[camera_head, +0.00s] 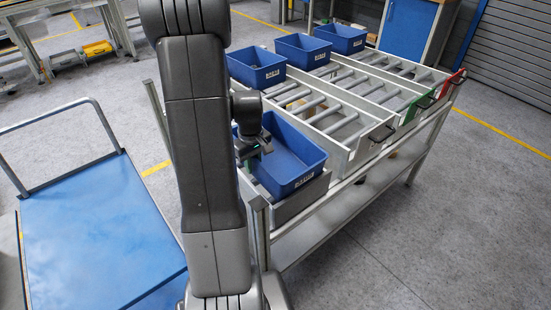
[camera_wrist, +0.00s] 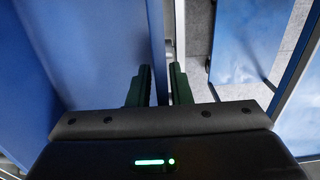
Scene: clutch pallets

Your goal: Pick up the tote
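The nearest blue tote (camera_head: 300,172) sits at the front-left end of the roller rack, upright and looking empty. My gripper (camera_head: 254,158) is at its left wall, partly hidden behind my arm. In the wrist view, my gripper's two fingers (camera_wrist: 161,76) point down with a narrow gap between them. The blue wall of the tote (camera_wrist: 85,45) runs into that gap, with the tote's inside to the left.
The roller rack (camera_head: 345,158) has several lanes, and more blue totes (camera_head: 256,68) stand at its far end. A cart with a blue deck (camera_head: 95,235) stands left of my arm; its deck also shows in the wrist view (camera_wrist: 240,45). A blue cabinet (camera_head: 408,28) is behind. Floor is clear at lower right.

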